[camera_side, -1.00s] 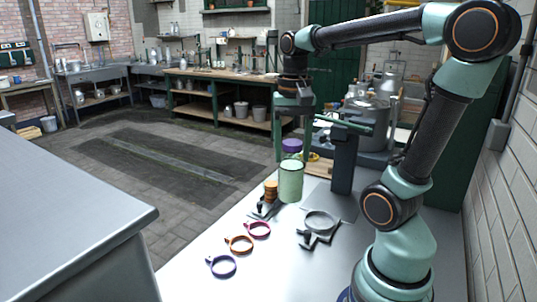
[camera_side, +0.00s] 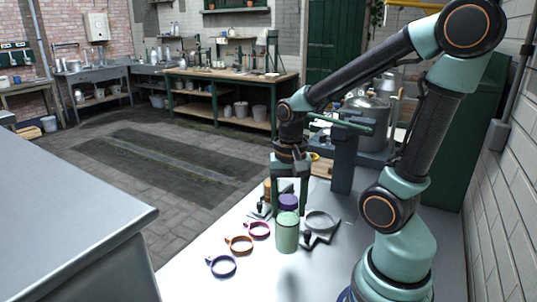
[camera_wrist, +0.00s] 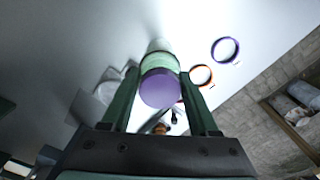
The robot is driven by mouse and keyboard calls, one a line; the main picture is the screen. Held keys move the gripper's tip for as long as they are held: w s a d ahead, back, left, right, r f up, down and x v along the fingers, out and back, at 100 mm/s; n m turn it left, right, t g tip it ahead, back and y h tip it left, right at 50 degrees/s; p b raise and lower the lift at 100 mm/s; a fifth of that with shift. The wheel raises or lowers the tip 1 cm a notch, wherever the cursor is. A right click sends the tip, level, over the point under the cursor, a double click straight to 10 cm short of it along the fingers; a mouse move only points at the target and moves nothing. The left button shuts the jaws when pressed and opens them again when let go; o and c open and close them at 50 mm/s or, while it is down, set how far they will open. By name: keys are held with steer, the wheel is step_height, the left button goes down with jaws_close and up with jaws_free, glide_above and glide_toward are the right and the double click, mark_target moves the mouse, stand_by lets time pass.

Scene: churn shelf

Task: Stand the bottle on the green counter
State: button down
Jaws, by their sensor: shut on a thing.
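The bottle (camera_side: 287,236) is pale green with a purple cap (camera_side: 288,202) and is upright. My gripper (camera_side: 289,209) points straight down, with its green fingers on both sides of the cap and upper body, shut on the bottle. In the wrist view the cap (camera_wrist: 160,90) faces me between the fingers, with the green body (camera_wrist: 158,62) beyond it. The bottle is over the pale grey worktop (camera_side: 200,285); a faint shadow lies under its base, and it seems slightly above the surface. I cannot make out a green-topped counter here.
A grey ring holder (camera_side: 320,222) is close right of the bottle. Blue (camera_side: 222,267), orange (camera_side: 240,245) and magenta (camera_side: 259,229) rings lie to the left. An orange-brown object (camera_side: 267,190) is partly hidden behind my gripper. A dark upright post (camera_side: 343,165) stands behind. The front worktop is clear.

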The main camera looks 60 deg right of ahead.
mark_target(288, 224)
steer(key=shift+f, duration=2.7)
steer(key=shift+c, duration=0.7)
jaws_free()
step_height(288, 224, up, 12)
steer(key=shift+f, duration=0.1)
steer(key=shift+a+r, duration=0.1)
steer(key=shift+r, duration=0.15)
steer(key=w+a+r+n+t, duration=0.3)
steer(key=w+a+n+t, duration=0.1)
steer(key=n, duration=0.7)
steer(key=a+t, duration=0.1)
steer(key=a, duration=0.1)
steer(key=shift+w+a+t, duration=0.25)
steer(key=shift+a+t, duration=0.05)
steer(key=shift+a, duration=0.1)
